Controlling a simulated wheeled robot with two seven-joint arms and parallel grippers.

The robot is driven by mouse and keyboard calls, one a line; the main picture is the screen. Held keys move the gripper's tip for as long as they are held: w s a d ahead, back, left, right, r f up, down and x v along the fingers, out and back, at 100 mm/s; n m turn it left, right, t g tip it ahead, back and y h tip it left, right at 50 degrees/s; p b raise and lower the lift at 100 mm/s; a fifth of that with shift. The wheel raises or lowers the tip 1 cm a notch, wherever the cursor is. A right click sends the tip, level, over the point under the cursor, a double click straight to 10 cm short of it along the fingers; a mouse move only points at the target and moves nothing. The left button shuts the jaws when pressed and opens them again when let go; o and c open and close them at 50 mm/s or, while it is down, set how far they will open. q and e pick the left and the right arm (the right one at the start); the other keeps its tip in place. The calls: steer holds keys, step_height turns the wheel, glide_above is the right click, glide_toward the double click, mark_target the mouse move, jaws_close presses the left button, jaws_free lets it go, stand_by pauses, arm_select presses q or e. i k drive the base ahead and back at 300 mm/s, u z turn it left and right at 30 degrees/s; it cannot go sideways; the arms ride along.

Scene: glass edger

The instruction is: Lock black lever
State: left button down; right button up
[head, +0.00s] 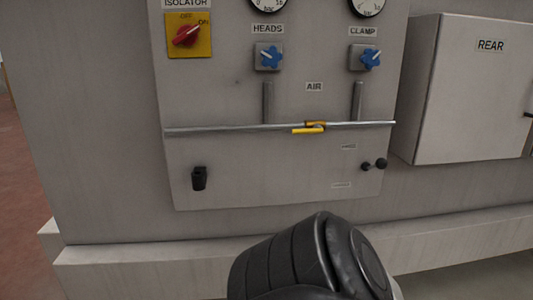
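A small black lever (199,178) sits low on the left of the grey panel in the head view. It stands upright, with its wider part at the top. A second black fitting (375,164) with two round knobs is at the panel's lower right. The view does not show whether either one is locked. Neither of my grippers is in view. A dark, ribbed part of my own arm rises from the bottom edge, below the panel, and its fingers do not show.
A yellow-handled valve (309,130) sits on a horizontal pipe (230,129) across the panel. Above are two blue knobs (268,57) (370,59) and a red isolator switch (187,36). A grey box marked REAR (470,100) juts out at right. A pale ledge (150,258) runs below.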

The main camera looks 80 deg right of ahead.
mark_target(381, 163)
steer(key=z, duration=3.8)
steer(key=i, duration=1.15)
steer(key=u, duration=0.25)
